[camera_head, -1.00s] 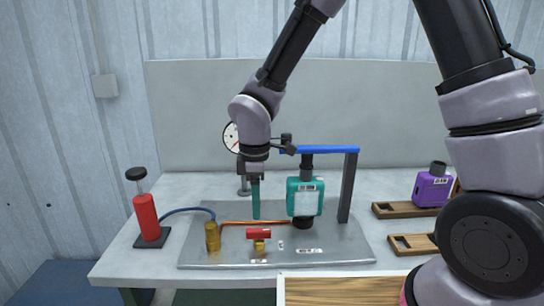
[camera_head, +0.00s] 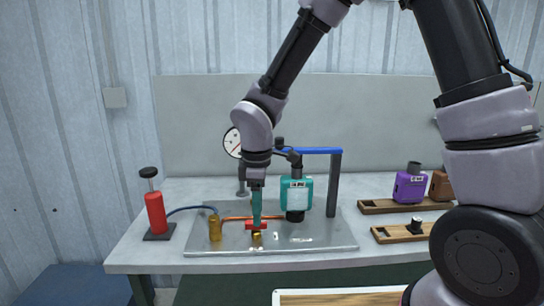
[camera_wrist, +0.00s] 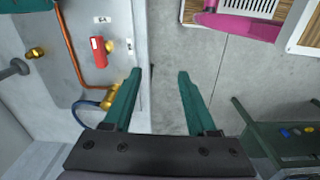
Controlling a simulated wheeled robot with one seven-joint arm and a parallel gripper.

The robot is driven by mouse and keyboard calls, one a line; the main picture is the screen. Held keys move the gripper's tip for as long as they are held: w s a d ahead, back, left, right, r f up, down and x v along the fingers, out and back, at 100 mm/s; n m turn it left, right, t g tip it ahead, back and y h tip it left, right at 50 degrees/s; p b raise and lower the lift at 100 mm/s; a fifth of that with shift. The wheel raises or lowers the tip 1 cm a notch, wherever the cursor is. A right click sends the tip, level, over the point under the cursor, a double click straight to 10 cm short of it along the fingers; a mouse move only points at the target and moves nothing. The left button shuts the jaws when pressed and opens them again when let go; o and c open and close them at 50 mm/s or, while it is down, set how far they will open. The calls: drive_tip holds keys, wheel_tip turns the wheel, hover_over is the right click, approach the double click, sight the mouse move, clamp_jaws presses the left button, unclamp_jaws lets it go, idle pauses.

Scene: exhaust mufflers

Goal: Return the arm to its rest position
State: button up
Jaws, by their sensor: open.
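My gripper (camera_head: 257,205) has teal fingers and hangs from my arm above the front part of the metal plate on the bench. In the wrist view my gripper (camera_wrist: 158,85) is open, with nothing between its fingers. There the grey floor shows beyond the gap, and the bench's edge lies by the left finger. In the head view the fingers overlap the red valve handle (camera_head: 249,226); I cannot tell the distance between them. The red handle also shows in the wrist view (camera_wrist: 97,50), apart from the fingers.
A teal muffler (camera_head: 296,195) stands on the metal plate (camera_head: 330,237) beside a blue-topped frame (camera_head: 315,151). A red pump (camera_head: 156,213) stands at left. A purple muffler (camera_head: 409,186) sits on a wooden holder at right. A wood-lined tray (camera_head: 340,298) is in front.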

drive_tip(key=w+d+r+m+t, duration=0.2)
drive_tip(key=w+d+r+m, duration=0.2)
drive_tip(key=d+r+m, duration=0.75)
drive_tip(key=s+d+r+m+t+y, duration=0.1)
drive_tip(key=s+d+r+m+t, duration=0.1)
drive_tip(key=s+d+r+m, duration=0.2)
drive_tip(key=s+d+r+m+t, duration=0.2)
drive_tip(key=s+d+r+m, duration=0.2)
drive_tip(key=d+r, duration=0.7)
drive_tip(key=shift+s+d+m+t+y, duration=0.15)
drive_tip(key=shift+d+m+t+y, duration=0.25)
drive_tip(key=shift+d+m, duration=0.65)
drive_tip(key=shift+a, duration=0.15)
idle(1.2)
